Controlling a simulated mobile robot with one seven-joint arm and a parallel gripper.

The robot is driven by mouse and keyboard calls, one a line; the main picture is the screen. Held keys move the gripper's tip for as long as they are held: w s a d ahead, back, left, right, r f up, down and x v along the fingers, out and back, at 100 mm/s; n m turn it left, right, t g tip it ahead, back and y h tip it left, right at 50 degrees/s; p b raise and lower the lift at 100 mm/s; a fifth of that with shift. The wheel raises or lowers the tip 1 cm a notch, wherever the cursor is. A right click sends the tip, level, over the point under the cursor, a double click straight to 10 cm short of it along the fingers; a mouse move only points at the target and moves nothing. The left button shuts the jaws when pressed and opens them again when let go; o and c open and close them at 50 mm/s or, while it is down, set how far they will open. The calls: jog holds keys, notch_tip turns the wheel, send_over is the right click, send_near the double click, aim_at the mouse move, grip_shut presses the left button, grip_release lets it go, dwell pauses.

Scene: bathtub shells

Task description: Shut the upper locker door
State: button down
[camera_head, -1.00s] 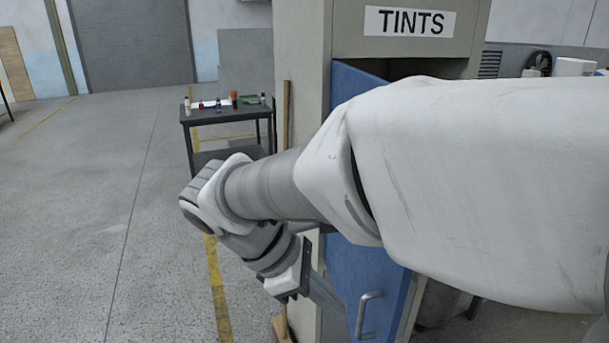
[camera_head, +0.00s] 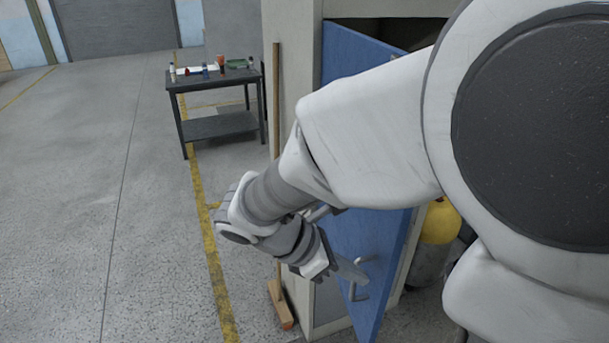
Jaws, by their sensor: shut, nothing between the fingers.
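The blue locker door (camera_head: 372,253) stands ajar on the pale grey locker (camera_head: 303,60). A dark gap shows along its top edge, and its right edge stands out from the body. A grey metal bar handle (camera_head: 360,280) is low on the door. My gripper (camera_head: 352,271) is shut and empty, with its fingers close in front of the door near the handle. I cannot tell whether they touch it. My arm hides the middle of the door and much of the locker's right side.
A broom (camera_head: 281,308) leans on the locker's left side. A dark cart (camera_head: 215,126) with small bottles stands behind to the left. A yellow-topped cylinder (camera_head: 440,222) stands right of the door. The floor at left is open, with a yellow line.

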jog(key=shift+w+d, duration=0.1)
jog(key=shift+d, duration=1.05)
jog(key=shift+d, duration=0.15)
